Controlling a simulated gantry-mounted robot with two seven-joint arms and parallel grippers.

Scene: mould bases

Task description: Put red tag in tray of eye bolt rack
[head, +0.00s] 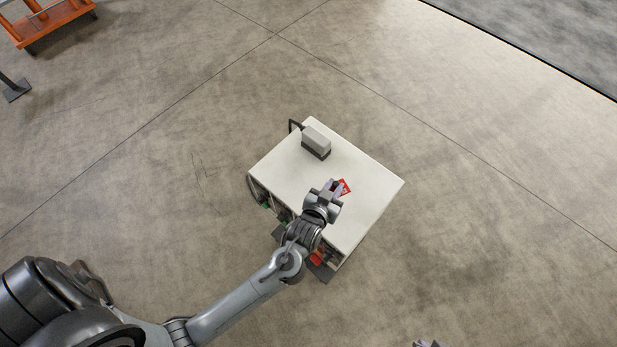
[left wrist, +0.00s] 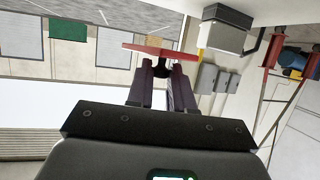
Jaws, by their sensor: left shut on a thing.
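The red tag (head: 345,187) is in my left gripper (head: 335,186), above the top of a white cabinet-like rack (head: 362,193). In the left wrist view the red tag (left wrist: 150,51) lies across the fingertips of my left gripper (left wrist: 163,66), which are shut on it. The rack's open front faces the lower left of the head view, with green and red items (head: 316,258) in it; my arm covers part of this side. I cannot make out the tray or the eye bolts clearly. A small part of my right gripper (head: 427,344) shows at the bottom edge.
A grey box with a dark base (head: 316,142) stands on the rack's top, towards the back; it also shows in the left wrist view (left wrist: 226,32). An orange cart (head: 50,22) is far off at the upper left. The floor around the rack is clear.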

